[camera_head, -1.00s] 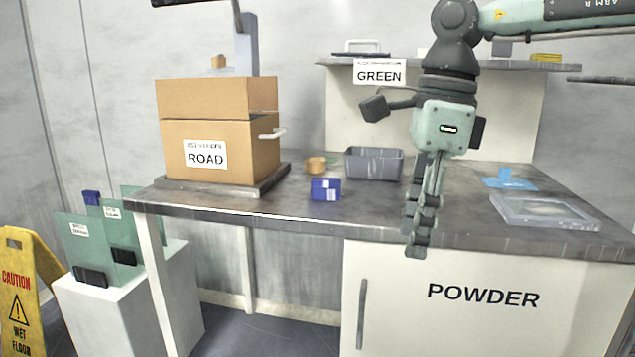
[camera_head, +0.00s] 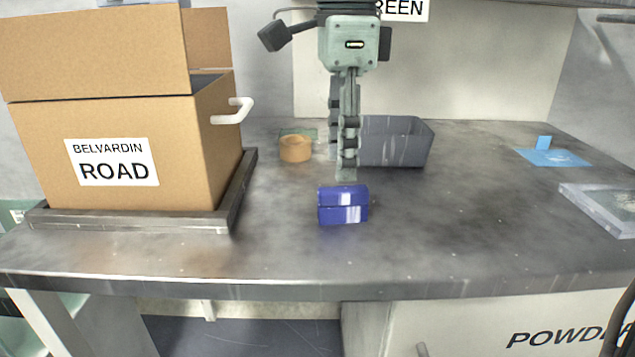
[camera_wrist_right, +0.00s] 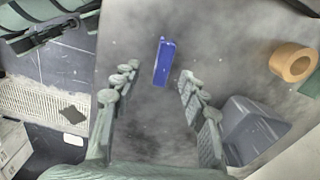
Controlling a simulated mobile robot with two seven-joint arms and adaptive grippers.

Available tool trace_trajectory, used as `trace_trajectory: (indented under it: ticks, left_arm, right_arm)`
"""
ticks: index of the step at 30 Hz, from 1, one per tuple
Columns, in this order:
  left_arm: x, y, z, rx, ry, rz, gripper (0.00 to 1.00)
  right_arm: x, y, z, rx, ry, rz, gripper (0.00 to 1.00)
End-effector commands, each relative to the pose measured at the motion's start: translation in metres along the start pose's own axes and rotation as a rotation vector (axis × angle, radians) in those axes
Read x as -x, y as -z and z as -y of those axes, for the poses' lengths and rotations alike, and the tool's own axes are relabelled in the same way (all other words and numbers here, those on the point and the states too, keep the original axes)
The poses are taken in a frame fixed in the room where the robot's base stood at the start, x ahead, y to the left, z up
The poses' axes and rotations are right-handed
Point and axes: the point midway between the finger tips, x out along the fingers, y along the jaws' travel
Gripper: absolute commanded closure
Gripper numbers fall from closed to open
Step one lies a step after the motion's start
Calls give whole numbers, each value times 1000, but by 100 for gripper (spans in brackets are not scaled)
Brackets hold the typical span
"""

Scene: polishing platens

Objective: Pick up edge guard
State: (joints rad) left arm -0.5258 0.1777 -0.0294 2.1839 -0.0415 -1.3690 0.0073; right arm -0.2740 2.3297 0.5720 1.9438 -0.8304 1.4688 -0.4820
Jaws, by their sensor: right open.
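The edge guard appears to be the small blue block (camera_head: 343,206) with white patches, lying on the grey worktop near the middle. In the right wrist view the blue block (camera_wrist_right: 164,62) shows ahead of the fingertips, between their lines and apart from them. My right gripper (camera_head: 346,172) hangs fingers down, above and behind the block in the head view. In the right wrist view the right gripper (camera_wrist_right: 158,84) is open, with nothing between its fingers. My left gripper is not in view.
A grey bin (camera_head: 400,145) stands right behind the right gripper, beside a tan tape roll (camera_head: 296,149). A large cardboard box (camera_head: 120,150) on a dark tray fills the left. A blue sheet (camera_head: 553,157) and a clear case (camera_head: 605,205) lie at right. The front middle worktop is clear.

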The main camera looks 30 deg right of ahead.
Motion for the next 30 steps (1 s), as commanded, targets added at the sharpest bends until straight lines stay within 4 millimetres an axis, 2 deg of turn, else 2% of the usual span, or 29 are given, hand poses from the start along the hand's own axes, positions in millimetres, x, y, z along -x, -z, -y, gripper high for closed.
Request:
trace_trajectory:
  ticks: [8,18,26,30]
  left_arm:
    - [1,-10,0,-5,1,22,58]
    - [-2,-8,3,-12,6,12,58]
    - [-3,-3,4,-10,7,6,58]
    - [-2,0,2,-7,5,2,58]
  right_arm:
    - [-29,2,1,-1,-4,-1,57]
    - [-74,5,8,-1,-2,0,57]
    - [-77,5,8,-2,0,0,57]
    - [-77,5,8,-2,0,0,72]
